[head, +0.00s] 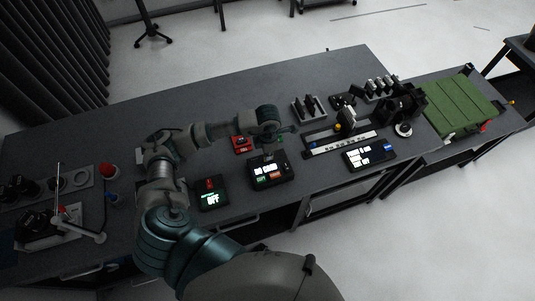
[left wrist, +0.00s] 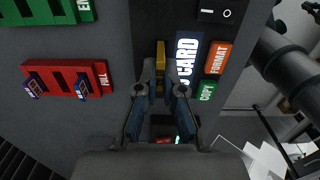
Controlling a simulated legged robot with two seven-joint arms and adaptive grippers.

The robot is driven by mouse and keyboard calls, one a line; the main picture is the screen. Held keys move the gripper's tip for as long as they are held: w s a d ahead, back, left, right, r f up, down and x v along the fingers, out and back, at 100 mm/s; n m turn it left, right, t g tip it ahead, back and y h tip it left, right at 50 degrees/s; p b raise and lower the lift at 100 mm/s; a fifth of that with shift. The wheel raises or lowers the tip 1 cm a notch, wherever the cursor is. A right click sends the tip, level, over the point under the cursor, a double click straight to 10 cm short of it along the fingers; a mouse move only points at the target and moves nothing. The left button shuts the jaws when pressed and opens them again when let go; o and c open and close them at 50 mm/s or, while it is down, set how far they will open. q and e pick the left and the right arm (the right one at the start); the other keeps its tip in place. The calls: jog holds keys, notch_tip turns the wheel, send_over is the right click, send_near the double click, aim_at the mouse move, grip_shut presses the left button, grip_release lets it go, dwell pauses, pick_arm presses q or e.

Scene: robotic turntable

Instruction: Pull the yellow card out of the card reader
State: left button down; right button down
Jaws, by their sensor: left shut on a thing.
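The card reader (head: 270,174) is a black box on the bench in the head view, right of the "OFF" display. The yellow card (left wrist: 160,56) shows as a narrow strip beside the "CARD" label, at my fingertips. My left gripper (left wrist: 160,88) is shut on the yellow card. In the head view the left gripper (head: 268,155) is just above the reader. How deep the card sits cannot be told. My right gripper is in neither view.
A box with an "OFF" display (head: 212,194) is left of the reader. A slider device (head: 341,144) and another display box (head: 370,154) lie to the right.

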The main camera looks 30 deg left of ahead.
pick_arm(q)
jog(key=shift+r+p, duration=0.7)
jog(key=shift+r, duration=0.65)
